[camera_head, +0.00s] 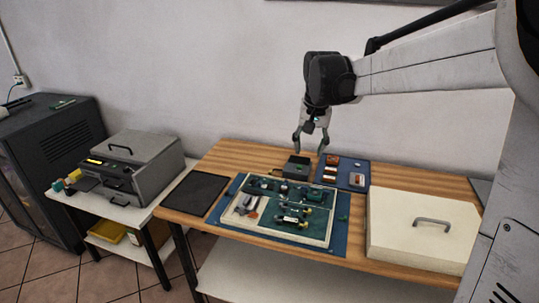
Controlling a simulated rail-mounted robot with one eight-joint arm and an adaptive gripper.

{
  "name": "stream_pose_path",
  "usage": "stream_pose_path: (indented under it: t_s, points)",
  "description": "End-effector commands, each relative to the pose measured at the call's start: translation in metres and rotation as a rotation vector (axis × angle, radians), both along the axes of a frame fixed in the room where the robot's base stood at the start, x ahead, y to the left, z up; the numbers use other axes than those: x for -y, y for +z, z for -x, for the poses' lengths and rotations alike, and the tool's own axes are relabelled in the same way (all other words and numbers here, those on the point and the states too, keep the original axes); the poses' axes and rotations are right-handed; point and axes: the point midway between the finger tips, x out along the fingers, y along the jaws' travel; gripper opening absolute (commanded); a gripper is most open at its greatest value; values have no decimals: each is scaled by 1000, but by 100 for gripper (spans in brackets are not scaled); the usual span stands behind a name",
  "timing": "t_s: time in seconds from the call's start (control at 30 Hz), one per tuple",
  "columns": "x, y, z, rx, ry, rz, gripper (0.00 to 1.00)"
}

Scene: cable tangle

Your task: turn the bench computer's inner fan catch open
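The bench computer (333,214) lies open on a blue mat on the wooden bench. Its pale shallow case shows a green board with several dark and brass-coloured parts. A fan and its inner catch are too small to make out, so I cannot tell how the catch is turned. My gripper (309,151) points down above the back of the bench, behind the computer. Its two fingers are apart with nothing between them. It appears to be above a small dark open box (297,172), clear of it.
A blue tray (361,165) with several small parts lies at the back. A pale panel with a grey handle (420,250) takes up the bench's right side. A black mat (195,193) lies bare at left. A grey machine (150,170) stands on a separate white table.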

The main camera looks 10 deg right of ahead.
Motion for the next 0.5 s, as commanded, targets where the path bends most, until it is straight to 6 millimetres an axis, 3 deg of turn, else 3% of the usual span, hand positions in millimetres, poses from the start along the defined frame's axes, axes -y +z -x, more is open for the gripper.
stream_pose_path:
  t_s: [0.2,0.5]
  points:
    - [17,-32,-55,-78,-64,-15,40]
    - [38,-81,-105,-167,-139,-30,40]
